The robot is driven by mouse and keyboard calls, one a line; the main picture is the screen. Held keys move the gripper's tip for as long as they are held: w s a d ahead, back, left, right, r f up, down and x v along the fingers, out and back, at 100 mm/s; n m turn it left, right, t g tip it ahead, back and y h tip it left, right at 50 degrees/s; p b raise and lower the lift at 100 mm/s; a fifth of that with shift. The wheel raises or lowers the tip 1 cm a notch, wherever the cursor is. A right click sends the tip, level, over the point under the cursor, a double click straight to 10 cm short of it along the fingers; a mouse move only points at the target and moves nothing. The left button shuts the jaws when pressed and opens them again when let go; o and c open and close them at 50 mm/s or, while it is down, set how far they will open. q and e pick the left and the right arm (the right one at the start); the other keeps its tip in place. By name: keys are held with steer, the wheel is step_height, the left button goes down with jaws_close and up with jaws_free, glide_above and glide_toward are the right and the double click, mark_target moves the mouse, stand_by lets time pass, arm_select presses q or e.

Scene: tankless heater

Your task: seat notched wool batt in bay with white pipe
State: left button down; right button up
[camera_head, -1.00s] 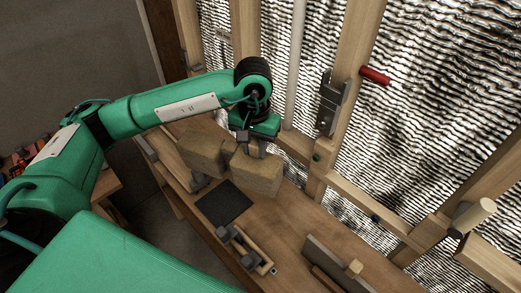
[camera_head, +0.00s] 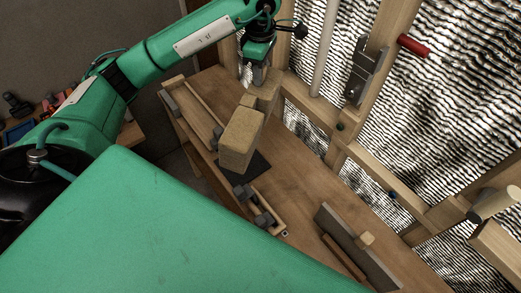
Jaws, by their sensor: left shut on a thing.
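The tan wool batt (camera_head: 240,140) appears as two blocky parts, a large near one and a smaller far one, with a step between them. I cannot see clearly how they join. My left gripper (camera_head: 252,82) points down and is shut on the far part, above the bench. The near part overlaps the dark mat in the picture. The white pipe (camera_head: 324,48) runs upright in the stud bay behind the bench, right of the gripper. The batt is in front of the bay, apart from the pipe. My right gripper is out of view.
The wooden bench (camera_head: 310,185) is clear in its middle. A dark mat (camera_head: 259,167), a wooden tray with grey pieces (camera_head: 275,213) and a grey board (camera_head: 345,238) lie on it. A metal latch (camera_head: 362,75) and a red handle (camera_head: 413,46) stick out at the right stud.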

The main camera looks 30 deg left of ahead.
arm_select(q)
steer(key=w+a+r+n, duration=0.1)
steer(key=a+n, duration=0.5)
steer(key=n, duration=0.5)
steer(key=shift+w+r, duration=0.35)
steer(key=shift+w, duration=0.05)
step_height(320, 180, down, 20)
steer(key=p, duration=0.5)
steer(key=c, duration=1.1)
jaws_free()
steer(key=shift+d, duration=0.1)
